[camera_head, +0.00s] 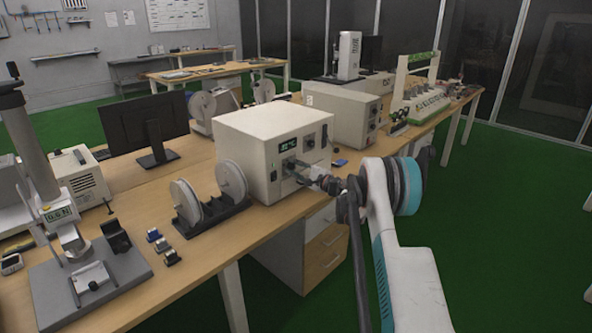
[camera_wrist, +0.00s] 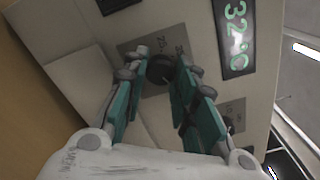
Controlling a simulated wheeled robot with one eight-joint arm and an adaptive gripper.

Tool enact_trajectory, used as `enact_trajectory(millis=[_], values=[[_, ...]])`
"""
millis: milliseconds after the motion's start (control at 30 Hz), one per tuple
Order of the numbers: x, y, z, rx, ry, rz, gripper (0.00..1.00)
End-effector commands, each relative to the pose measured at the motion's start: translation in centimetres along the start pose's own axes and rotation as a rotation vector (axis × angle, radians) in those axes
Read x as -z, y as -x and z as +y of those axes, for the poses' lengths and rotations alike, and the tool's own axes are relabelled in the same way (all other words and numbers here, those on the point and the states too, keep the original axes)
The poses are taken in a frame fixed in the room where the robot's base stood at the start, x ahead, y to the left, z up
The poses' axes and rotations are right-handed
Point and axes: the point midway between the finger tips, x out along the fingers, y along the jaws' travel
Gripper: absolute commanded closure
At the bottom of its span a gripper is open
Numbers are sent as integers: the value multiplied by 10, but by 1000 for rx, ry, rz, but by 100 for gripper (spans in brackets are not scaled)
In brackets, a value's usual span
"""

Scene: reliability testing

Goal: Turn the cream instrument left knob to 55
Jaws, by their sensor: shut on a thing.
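The cream instrument (camera_head: 268,150) stands on the wooden bench, its front facing my arm. Its display (camera_head: 288,144) glows green; in the wrist view the display (camera_wrist: 236,28) reads 32°C, turned sideways. The dark left knob (camera_wrist: 160,69) sits on a grey dial plate (camera_wrist: 128,48) with printed numbers, partly hidden by the fingers. My gripper (camera_head: 297,170) reaches the front panel below the display. In the wrist view my gripper (camera_wrist: 162,67) has its teal fingers on both sides of the left knob, shut on it. The knob's pointer cannot be made out.
Two white reels (camera_head: 208,190) stand left of the instrument. A cream box (camera_head: 345,112) stands behind it. The green floor in front is free.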

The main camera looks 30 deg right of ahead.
Motion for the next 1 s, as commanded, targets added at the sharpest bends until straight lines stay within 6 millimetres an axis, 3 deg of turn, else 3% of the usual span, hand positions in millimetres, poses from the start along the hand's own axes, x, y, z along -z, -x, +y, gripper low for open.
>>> enact_trajectory(millis=[600, 633, 700, 1000], values=[[1, 1, 1, -1, -45, 2, 98], [1, 1, 1, -1, -45, 2, 72], [1, 1, 1, -1, -45, 1, 56], [0, 0, 0, 0, -45, 1, 54]])
